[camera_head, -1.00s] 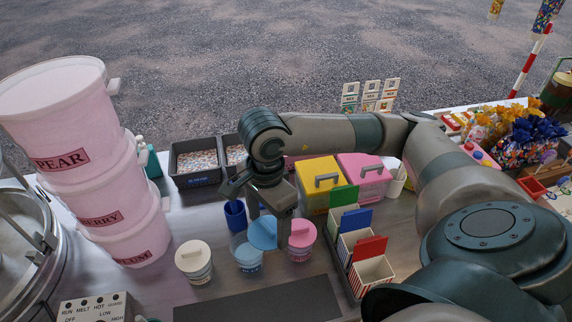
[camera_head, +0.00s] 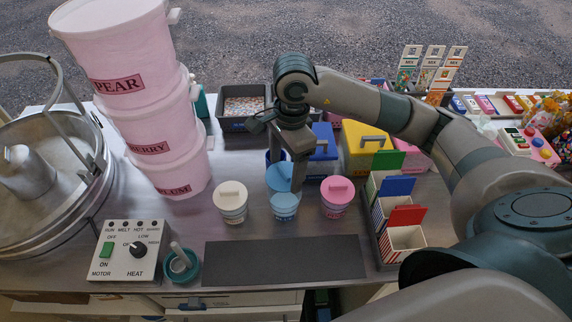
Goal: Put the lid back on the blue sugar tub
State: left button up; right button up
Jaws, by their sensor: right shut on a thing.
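The blue sugar tub (camera_head: 285,211) stands upright on the steel counter, between a cream tub and a pink tub. Its blue lid (camera_head: 278,180) is just above and behind the tub's top, slightly left in the picture. My right gripper (camera_head: 296,178) points down and is shut on the lid; a finger hides part of it. The lid looks tilted, its flat face showing to me. I cannot tell whether its rim touches the tub. My left gripper is not in view.
The lidded cream tub (camera_head: 232,210) and lidded pink tub (camera_head: 337,203) stand close on either side. A dark mat (camera_head: 283,261) lies clear in front. Striped boxes (camera_head: 404,243) stand right; pink buckets (camera_head: 176,172) are stacked left.

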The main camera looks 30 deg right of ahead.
jog(key=shift+f+b, duration=0.55)
jog(key=shift+f, duration=1.3)
jog(key=shift+f+b, duration=1.15)
jog(key=shift+b, duration=0.15)
jog(key=shift+f+b, duration=0.15)
jog(key=shift+b, duration=1.75)
dwell(1.1)
dwell(0.3)
jog(key=o, duration=1.4)
jog(key=shift+o, duration=0.2)
